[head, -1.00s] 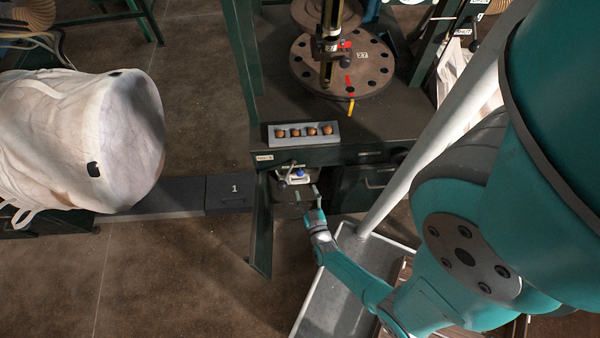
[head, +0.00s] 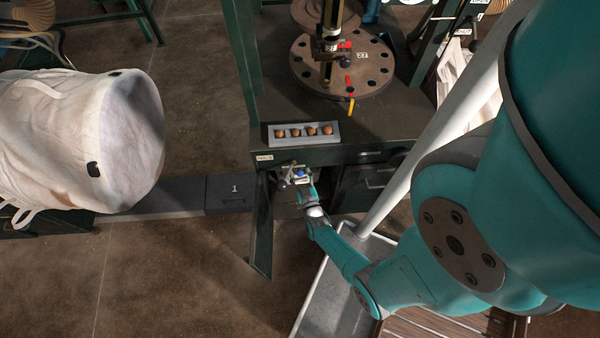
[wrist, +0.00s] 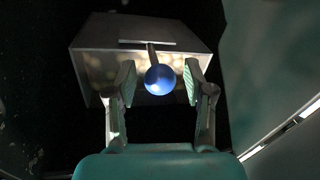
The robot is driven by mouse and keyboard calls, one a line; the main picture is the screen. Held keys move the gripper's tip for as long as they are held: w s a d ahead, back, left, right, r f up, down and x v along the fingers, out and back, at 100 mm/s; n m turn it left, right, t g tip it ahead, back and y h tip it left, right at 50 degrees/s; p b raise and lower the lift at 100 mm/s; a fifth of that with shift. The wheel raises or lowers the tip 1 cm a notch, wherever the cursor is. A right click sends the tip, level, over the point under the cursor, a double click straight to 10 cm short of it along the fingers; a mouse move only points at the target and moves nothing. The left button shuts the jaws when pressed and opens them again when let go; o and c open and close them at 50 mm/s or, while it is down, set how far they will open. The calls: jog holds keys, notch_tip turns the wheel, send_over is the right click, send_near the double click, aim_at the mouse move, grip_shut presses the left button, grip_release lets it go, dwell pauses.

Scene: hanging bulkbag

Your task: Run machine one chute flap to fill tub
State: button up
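The machine (head: 330,154) stands in the centre of the head view, with an open compartment under its top and a door (head: 262,230) swung out. A blue ball knob (wrist: 160,79) on a short rod sticks out of a pale metal box (wrist: 95,65) in the wrist view. The knob also shows small in the head view (head: 300,173). My gripper (wrist: 162,82) is open, with one finger on each side of the knob and gaps visible. I cannot identify the tub for certain.
A large white bulk bag (head: 85,135) hangs at the left.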

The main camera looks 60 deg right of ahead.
grip_shut()
jog(key=shift+r, duration=0.1)
jog(key=shift+r+g+y, duration=0.65)
jog(key=shift+g+y, duration=0.05)
jog(key=shift+y, duration=0.1)
jog(key=shift+d, duration=0.1)
jog(key=shift+o, duration=1.2)
grip_release()
jog(key=v, duration=1.2)
